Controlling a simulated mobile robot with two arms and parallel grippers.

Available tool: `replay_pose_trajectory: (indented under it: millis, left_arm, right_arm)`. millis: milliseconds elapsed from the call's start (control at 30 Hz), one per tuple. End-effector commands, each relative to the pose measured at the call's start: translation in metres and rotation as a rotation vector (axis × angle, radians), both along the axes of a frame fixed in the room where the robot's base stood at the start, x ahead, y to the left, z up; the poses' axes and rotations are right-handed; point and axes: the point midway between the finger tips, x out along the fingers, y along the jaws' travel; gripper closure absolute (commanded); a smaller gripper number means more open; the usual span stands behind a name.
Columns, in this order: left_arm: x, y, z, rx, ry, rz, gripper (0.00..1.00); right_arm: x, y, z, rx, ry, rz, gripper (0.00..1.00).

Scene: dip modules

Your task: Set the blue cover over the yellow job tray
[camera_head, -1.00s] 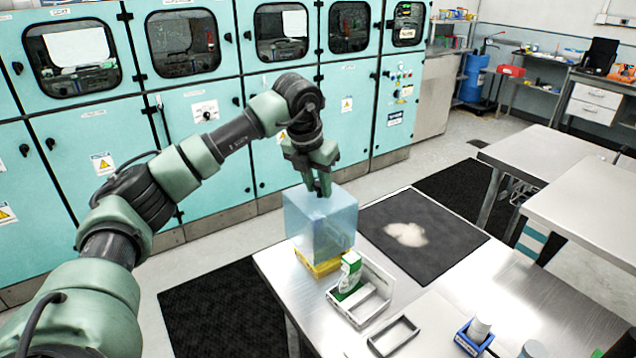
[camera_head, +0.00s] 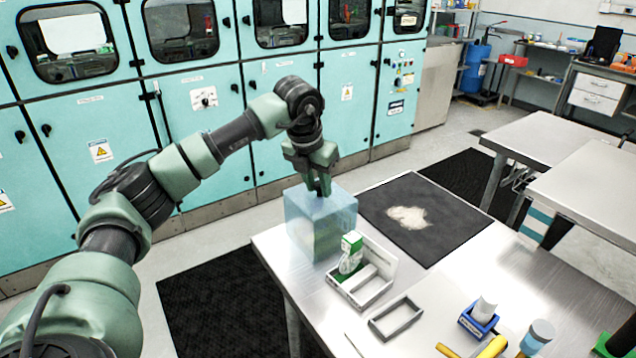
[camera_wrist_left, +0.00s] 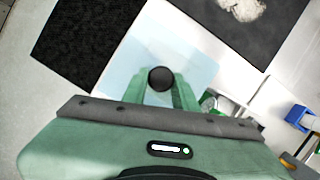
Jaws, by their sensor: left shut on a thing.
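The blue cover (camera_head: 306,222) is a translucent box, upright at the table's far left corner. In the left wrist view its top (camera_wrist_left: 130,62) shows pale blue with a dark round knob (camera_wrist_left: 161,79). My left gripper (camera_head: 321,192) is above the cover, shut on its knob, with one finger on each side in the wrist view (camera_wrist_left: 161,92). The cover's lower edge appears at or very near the table top. My right gripper is out of view.
A light grey holder (camera_head: 375,283) with a green and white box (camera_head: 350,252) stands close to the cover's right. A grey frame (camera_head: 396,320), a blue holder (camera_head: 478,322) and a dark mat (camera_head: 450,225) are on the steel table (camera_head: 530,275).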

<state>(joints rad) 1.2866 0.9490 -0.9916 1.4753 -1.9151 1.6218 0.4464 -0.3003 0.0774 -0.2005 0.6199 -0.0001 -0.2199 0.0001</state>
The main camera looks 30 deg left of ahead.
Motion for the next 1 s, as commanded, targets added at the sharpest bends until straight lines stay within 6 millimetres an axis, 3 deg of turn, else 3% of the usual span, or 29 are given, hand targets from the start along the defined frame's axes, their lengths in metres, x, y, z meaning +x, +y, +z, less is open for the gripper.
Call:
replay_pose_trajectory:
  millis: [167, 200, 267, 633, 1000]
  left_arm:
    - [0.0, 0.0, 0.001, 0.0, -0.001, 0.0, 1.0]
    - [0.0, 0.0, 0.001, 0.0, -0.001, 0.0, 0.61]
    - [0.0, 0.0, 0.001, 0.0, -0.001, 0.0, 0.47]
    - [0.0, 0.0, 0.002, 0.0, 0.0, 0.0, 0.47]
    - [0.0, 0.0, 0.023, -0.001, -0.001, 0.0, 0.47]
  right_arm:
    - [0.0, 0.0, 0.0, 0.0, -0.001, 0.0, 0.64]
    - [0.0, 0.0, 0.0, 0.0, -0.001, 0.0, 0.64]
    - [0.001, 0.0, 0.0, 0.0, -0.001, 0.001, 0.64]
    - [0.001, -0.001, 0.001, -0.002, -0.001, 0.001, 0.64]
    - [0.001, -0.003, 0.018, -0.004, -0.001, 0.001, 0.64]
